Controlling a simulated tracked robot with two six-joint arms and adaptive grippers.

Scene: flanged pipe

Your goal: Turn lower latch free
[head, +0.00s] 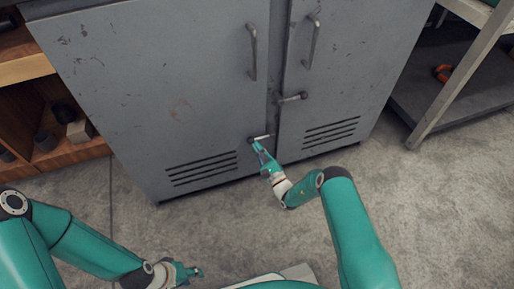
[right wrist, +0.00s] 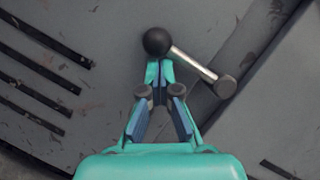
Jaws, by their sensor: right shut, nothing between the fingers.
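The lower latch (head: 262,137) is a short silver bar on the grey cabinet's left door, beside the seam. Its dark ball knob points left, away from the seam, and the bar lies nearly level. In the right wrist view the bar (right wrist: 193,63) runs from the black ball to a grey pivot. My right gripper (head: 257,147) is shut and empty, its tips (right wrist: 159,68) right at the underside of the ball; I cannot tell whether they touch. My left gripper (head: 192,272) is low at the front, far from the cabinet; its finger opening is unclear.
The upper latch (head: 292,98) lies across the seam between the doors. Two vertical handles (head: 252,52) (head: 312,43) stand out above it. Wooden shelves (head: 70,152) are at the left and a metal rack (head: 455,85) at the right. The concrete floor in front is clear.

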